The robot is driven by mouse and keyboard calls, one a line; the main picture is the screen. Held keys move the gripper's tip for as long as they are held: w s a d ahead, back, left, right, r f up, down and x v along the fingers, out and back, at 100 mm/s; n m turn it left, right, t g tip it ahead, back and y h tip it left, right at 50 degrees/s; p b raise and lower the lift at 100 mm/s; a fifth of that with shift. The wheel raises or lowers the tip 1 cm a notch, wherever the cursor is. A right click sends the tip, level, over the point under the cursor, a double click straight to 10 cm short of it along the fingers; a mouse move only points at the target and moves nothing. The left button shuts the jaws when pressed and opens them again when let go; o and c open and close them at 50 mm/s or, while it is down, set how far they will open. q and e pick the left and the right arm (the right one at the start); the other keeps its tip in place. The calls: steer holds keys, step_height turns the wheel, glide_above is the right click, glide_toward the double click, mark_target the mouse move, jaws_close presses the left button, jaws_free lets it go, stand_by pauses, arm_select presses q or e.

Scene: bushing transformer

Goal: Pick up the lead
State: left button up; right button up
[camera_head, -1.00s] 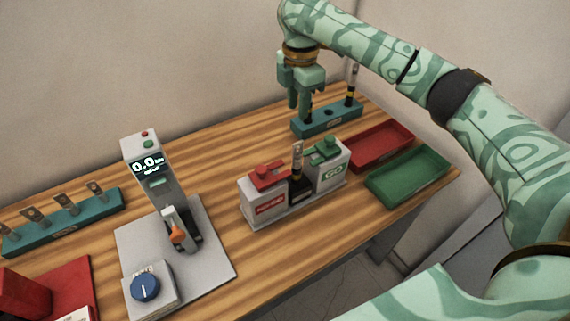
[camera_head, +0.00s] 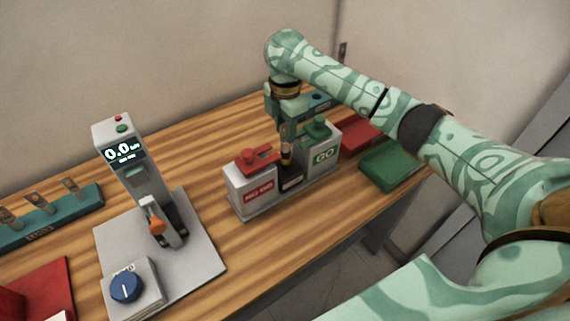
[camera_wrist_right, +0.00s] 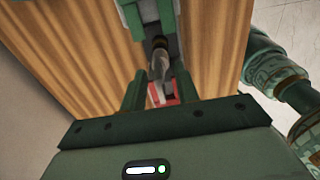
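The lead (camera_head: 286,157), with a metal lug on top and a dark body with a yellow band, stands upright in the gauge fixture (camera_head: 262,208) between the red NO GO block (camera_head: 254,182) and the green-topped GO block (camera_head: 322,152). My right gripper (camera_head: 284,128) points down over it, its fingers around the lug. In the right wrist view the lug (camera_wrist_right: 159,64) lies between the two fingers (camera_wrist_right: 158,88), with a gap appearing on each side. The fingers partly hide the lead in the head view. My left gripper is out of view.
Behind my right gripper stands a teal rack (camera_head: 320,101), partly hidden. A red tray (camera_head: 358,138) and green tray (camera_head: 388,170) lie to the right. The display stand (camera_head: 130,165) with an orange lever is on the left, beside another teal rack (camera_head: 45,220) holding several lugs.

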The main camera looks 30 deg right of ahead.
steer(key=shift+f, duration=0.5)
jaws_close()
steer(key=shift+r, duration=0.1)
stand_by(1.0)
